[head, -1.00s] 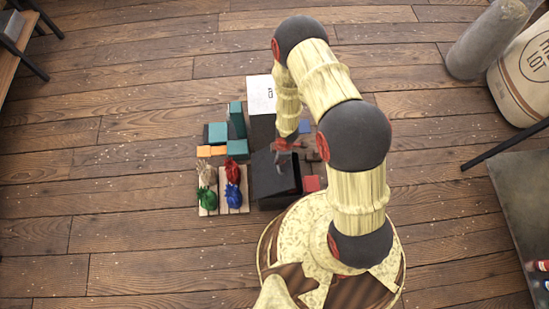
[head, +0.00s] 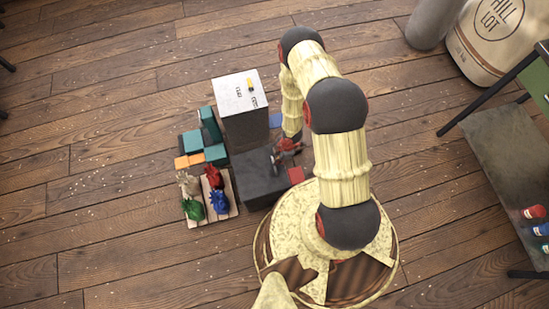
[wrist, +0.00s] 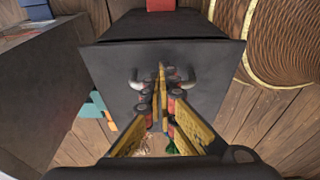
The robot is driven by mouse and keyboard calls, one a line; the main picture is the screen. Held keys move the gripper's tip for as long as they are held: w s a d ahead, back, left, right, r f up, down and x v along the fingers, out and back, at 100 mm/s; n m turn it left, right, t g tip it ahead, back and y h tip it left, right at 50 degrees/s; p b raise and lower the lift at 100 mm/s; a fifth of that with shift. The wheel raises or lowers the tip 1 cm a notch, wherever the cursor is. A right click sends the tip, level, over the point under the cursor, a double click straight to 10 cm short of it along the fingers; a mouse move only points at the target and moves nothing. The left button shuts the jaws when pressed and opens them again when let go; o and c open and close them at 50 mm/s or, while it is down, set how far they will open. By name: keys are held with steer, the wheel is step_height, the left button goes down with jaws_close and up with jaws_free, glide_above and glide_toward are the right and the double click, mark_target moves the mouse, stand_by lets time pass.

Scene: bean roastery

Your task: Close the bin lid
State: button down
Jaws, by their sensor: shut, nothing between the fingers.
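The dark bin (head: 262,192) stands on the floor just left of my base in the head view, partly hidden by my arm. Its dark lid (wrist: 115,75) fills the middle of the wrist view, with a grey handle (wrist: 190,79) on its face. The lid looks tilted in the wrist view; I cannot tell how wide the gap under it is. My gripper (wrist: 161,72) is shut and empty, its fingertips over the lid between the ends of the handle. Contact with the lid is unclear.
A tall white-topped box (head: 240,95) stands right behind the bin. Teal boxes (head: 208,125) and a pallet (head: 232,205) with coloured sacks crowd its left. A red block (head: 296,175) sits between bin and base. A dark table (head: 495,150) stands right; the front-left floor is clear.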

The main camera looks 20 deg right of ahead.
steer(key=shift+d+f, duration=0.2)
steer(key=shift+f, duration=0.3)
